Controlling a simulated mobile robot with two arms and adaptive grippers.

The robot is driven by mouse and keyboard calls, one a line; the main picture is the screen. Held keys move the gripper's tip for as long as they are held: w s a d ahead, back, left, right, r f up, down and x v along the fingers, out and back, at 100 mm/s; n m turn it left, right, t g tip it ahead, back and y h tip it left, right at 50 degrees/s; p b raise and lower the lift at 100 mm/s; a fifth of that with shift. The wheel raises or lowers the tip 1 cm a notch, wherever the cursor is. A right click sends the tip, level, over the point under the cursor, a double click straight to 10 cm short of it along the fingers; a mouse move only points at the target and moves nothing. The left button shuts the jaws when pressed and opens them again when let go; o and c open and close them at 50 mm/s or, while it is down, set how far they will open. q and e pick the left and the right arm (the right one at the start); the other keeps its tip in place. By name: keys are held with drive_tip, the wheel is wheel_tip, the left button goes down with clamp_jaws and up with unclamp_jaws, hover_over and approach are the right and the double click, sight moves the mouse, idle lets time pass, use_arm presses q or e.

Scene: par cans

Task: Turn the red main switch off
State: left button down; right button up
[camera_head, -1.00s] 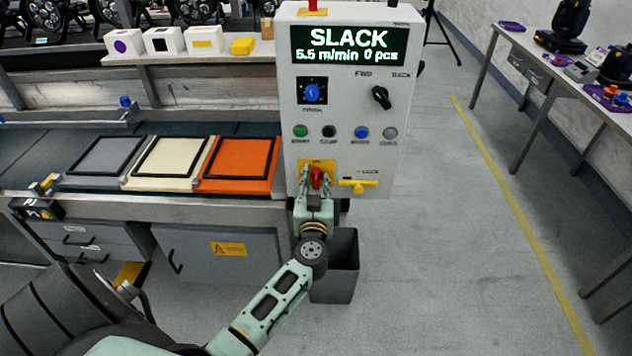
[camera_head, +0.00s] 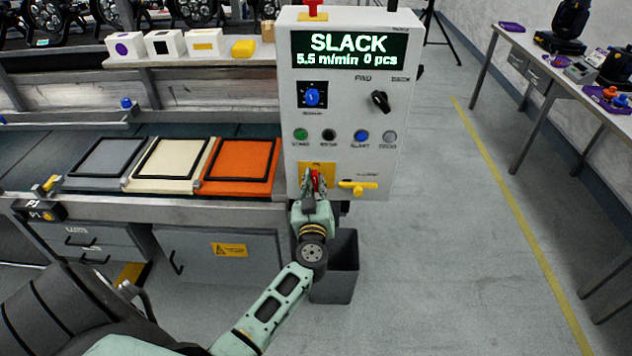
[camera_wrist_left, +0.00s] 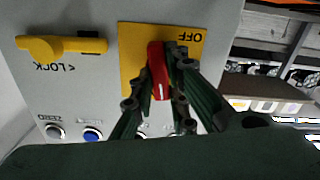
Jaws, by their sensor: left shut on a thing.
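The red main switch (camera_head: 315,181) sits on a yellow plate low on the front of the white control box. In the left wrist view the red handle (camera_wrist_left: 157,72) stands on the yellow plate (camera_wrist_left: 131,70), marked OFF near one edge. My left gripper (camera_head: 314,188) is at the switch, with its fingers on both sides of the red handle. In the left wrist view the left gripper (camera_wrist_left: 160,85) is shut on the handle. The fingers hide part of the plate. My right gripper is not in view.
A yellow lock lever (camera_head: 358,186) is just right of the switch, with a row of buttons (camera_head: 345,135) above. A display (camera_head: 350,49) reads SLACK. A dark bin (camera_head: 338,270) stands below. Open floor lies to the right.

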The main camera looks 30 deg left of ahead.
use_arm(q)
drive_tip(key=n+p, duration=0.1)
drive_tip(key=n, duration=0.2)
drive_tip(key=shift+n, duration=0.4)
drive_tip(key=n, duration=0.4)
drive_tip(key=shift+s+a+f+n, duration=0.1)
drive_tip(key=shift+a+f+n, duration=0.1)
drive_tip(key=shift+n, duration=0.1)
drive_tip(key=n, duration=0.3)
drive_tip(key=shift+f+b, duration=0.15)
drive_tip(key=shift+b, duration=0.2)
drive_tip(key=shift+n+b, duration=0.45)
drive_tip(key=shift+n, duration=1.65)
drive_tip(key=c, duration=1.7)
unclamp_jaws()
